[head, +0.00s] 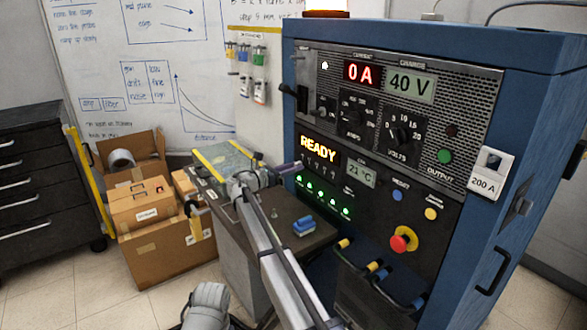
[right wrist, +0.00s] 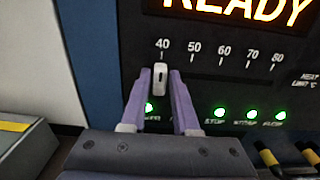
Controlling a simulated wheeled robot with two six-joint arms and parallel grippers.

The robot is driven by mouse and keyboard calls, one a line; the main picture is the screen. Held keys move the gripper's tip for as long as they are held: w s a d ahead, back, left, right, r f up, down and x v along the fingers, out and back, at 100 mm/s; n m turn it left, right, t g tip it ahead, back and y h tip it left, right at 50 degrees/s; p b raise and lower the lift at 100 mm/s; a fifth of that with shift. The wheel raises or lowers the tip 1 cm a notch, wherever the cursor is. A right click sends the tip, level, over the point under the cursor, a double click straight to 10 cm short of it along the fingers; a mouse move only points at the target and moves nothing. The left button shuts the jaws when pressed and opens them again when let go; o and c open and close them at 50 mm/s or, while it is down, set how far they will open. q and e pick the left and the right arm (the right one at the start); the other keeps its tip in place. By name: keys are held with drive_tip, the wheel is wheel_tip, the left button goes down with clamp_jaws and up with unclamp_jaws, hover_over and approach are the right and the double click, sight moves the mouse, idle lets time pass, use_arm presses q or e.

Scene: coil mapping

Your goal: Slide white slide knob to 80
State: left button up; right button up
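The white slide knob (right wrist: 160,80) sits at the 40 mark, the left end of a dark horizontal slot (right wrist: 230,79) labelled 40 to 80. My right gripper (right wrist: 161,74) has its two purple fingertips close around the knob, one on its left and one on its right, and looks shut on it. In the head view, my right gripper (head: 296,167) reaches the panel just below the READY display (head: 318,149) and hides the knob. My left gripper is not clearly in view.
The slot right of the knob is clear. Green lights (right wrist: 220,113) line the panel below it. A red stop button (head: 403,239) and coloured plugs (head: 376,268) are lower right. A cart (head: 290,237) with a blue object (head: 303,226) stands before the cabinet.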

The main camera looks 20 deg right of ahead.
clamp_jaws()
idle(1.0)
